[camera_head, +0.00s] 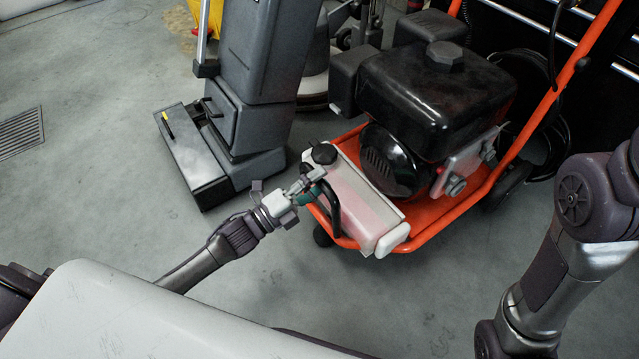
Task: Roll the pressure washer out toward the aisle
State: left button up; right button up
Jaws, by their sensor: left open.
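The pressure washer (425,105) stands in the upper middle, with a black engine on an orange tubular frame (455,212) and wheels. A whitish translucent tank (360,200) with a black cap and a black handle (332,208) sits at its near end. My left gripper (314,187) is open at the tank's left side, close to the black handle. I cannot tell whether it touches the handle or has it between its fingers. My right arm shows at the right edge, but its gripper is out of view.
A grey upright floor machine (245,95) stands just left of the washer. A round-based machine (315,85) is behind it, and a yellow object (210,12) is at the top. A dark cabinet (600,60) stands at the upper right. Open concrete floor lies left and in front.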

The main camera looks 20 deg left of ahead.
pick_arm(q)
jog(key=shift+w+d, duration=0.2)
jog(key=shift+w, duration=0.05)
grip_shut()
jog(key=shift+s, duration=0.1)
dwell(0.3)
